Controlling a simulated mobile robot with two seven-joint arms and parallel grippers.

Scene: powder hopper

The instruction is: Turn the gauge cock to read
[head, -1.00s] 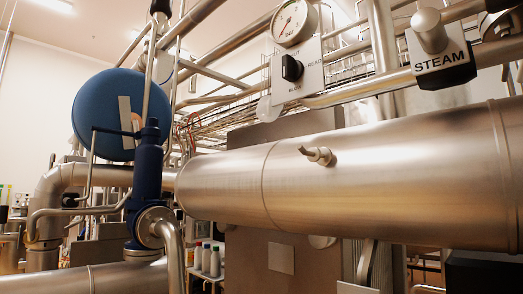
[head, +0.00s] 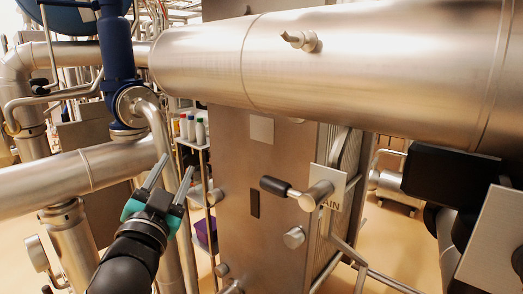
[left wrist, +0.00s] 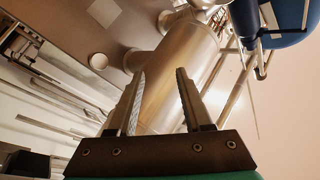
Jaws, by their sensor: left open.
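The gauge cock, with its black knob and dial, is in neither view now. My left gripper (head: 173,170) is open and empty at the lower left of the head view, in front of the steel pipes. In the left wrist view its two ridged fingers (left wrist: 160,75) stand apart with nothing between them. A large steel pipe (left wrist: 178,80) shows behind them. My right gripper is not in view.
A big horizontal pipe (head: 370,65) with a small spigot (head: 300,40) crosses the top. Below, a black-handled lever (head: 275,187) sits by a plate (head: 331,190) reading "AIN". A blue valve body (head: 116,50) stands at left. Bottles (head: 200,132) stand behind.

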